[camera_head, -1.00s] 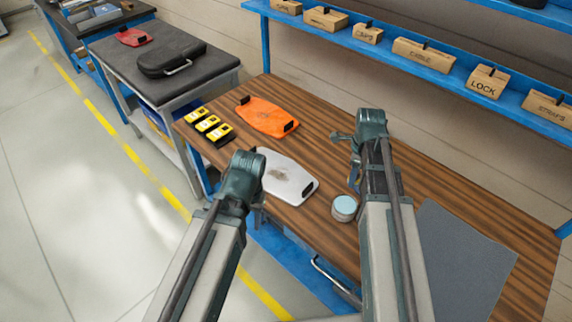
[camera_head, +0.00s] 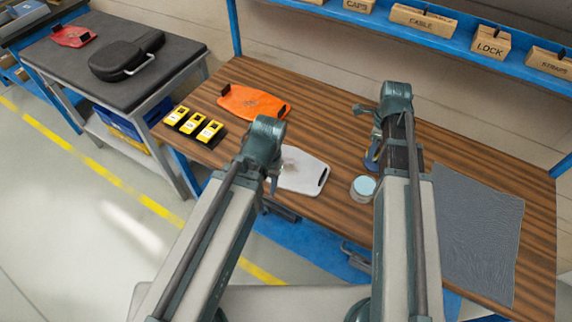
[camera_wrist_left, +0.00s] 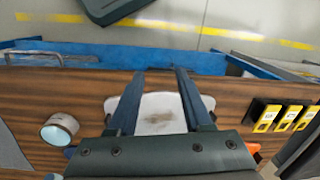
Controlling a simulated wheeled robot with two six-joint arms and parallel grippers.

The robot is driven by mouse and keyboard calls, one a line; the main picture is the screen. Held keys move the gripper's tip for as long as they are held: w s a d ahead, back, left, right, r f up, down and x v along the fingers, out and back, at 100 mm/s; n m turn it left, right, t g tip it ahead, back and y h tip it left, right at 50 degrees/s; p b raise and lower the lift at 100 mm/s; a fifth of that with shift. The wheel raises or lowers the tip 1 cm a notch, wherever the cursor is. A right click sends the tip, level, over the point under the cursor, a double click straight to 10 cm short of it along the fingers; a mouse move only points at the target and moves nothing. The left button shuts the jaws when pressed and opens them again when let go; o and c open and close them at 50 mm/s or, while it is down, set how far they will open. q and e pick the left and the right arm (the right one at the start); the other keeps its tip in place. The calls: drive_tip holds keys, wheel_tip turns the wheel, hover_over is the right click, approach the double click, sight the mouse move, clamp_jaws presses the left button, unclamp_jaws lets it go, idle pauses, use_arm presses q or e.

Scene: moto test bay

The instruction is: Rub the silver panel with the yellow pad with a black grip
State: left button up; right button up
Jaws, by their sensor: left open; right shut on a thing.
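The silver panel (camera_head: 308,178) lies flat on the wooden bench with a brown smudge and a black grip at its right end. It also shows in the left wrist view (camera_wrist_left: 160,103), smudge between my left fingers. My left gripper (camera_head: 272,178) is open, empty, over the panel's left part, hiding some of it. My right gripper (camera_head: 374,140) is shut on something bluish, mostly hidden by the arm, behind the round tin. Several yellow blocks with black parts (camera_head: 195,123) stand at the bench's left end.
An orange panel (camera_head: 252,104) lies behind the blocks. The round tin (camera_head: 364,188) stands right of the silver panel. A grey mat (camera_head: 475,230) covers the bench's right part. A blue shelf (camera_head: 460,42) with labelled boxes runs above. A black case (camera_head: 125,55) sits on a side table.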

use_arm(q)
drive_tip(key=shift+w, duration=0.15)
drive_tip(key=shift+c, duration=1.1)
drive_tip(key=shift+n, duration=0.7)
drive_tip(key=w+a, duration=0.1)
drive_tip(key=w, duration=0.3)
drive_tip(key=w+a, duration=0.1)
drive_tip(key=w, duration=0.2)
drive_tip(key=shift+a+f, duration=0.35)
clamp_jaws()
use_arm(e)
drive_tip(key=shift+f, duration=0.25)
drive_tip(key=shift+f+b, duration=0.3)
drive_tip(key=shift+b, duration=0.25)
use_arm(q)
drive_tip(key=w+a+n+h, duration=0.1)
drive_tip(key=w+a+n, duration=0.1)
drive_tip(key=w+a, duration=0.6)
drive_tip(key=shift+w+f, duration=0.35)
drive_tip(key=shift+w, duration=0.5)
drive_tip(key=shift+d, duration=0.1)
use_arm(e)
drive_tip(key=shift+f, duration=0.1)
